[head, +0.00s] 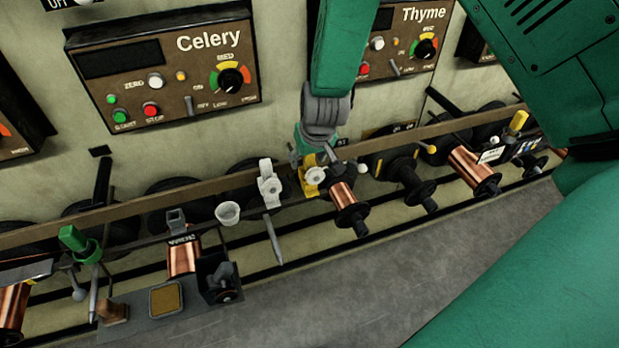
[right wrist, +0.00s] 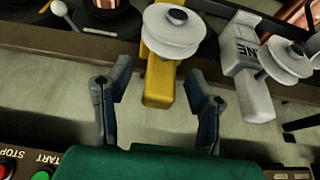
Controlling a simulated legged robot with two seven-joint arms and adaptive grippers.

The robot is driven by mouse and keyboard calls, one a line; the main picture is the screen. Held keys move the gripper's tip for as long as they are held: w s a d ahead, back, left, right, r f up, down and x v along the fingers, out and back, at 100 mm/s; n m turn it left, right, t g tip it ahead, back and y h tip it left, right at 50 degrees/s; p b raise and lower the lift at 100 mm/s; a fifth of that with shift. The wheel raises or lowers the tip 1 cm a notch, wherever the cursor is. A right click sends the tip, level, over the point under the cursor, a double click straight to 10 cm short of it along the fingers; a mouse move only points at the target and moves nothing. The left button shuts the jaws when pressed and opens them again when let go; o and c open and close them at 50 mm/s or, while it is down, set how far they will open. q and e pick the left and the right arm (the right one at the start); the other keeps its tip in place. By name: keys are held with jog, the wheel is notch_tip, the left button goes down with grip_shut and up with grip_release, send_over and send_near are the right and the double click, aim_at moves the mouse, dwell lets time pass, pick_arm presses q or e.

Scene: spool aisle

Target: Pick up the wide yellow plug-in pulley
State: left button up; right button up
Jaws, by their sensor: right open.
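The yellow plug-in pulley (head: 307,186) has a yellow body and a pale round wheel, and sits at the rail in the middle of the head view. In the right wrist view its yellow body (right wrist: 160,83) lies between the two fingers, with the wheel beyond them. My right gripper (head: 317,152) is open around the body, reaching down from above in the head view; it also shows in the right wrist view (right wrist: 159,88). Gaps show on both sides, so the fingers look apart from it. My left gripper is not in view.
A white pulley (head: 268,185) stands close to the yellow one and shows in the right wrist view (right wrist: 250,82). Copper spools (head: 343,192) hang along the rail. The Celery panel (head: 165,65) is above. The grey floor (head: 400,270) is clear.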

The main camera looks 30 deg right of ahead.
jog(key=shift+w+a+f, duration=0.15)
jog(key=shift+w+f, duration=0.1)
jog(key=shift+f, duration=0.25)
jog(key=shift+d, duration=0.4)
grip_shut()
jog(key=shift+a, duration=0.1)
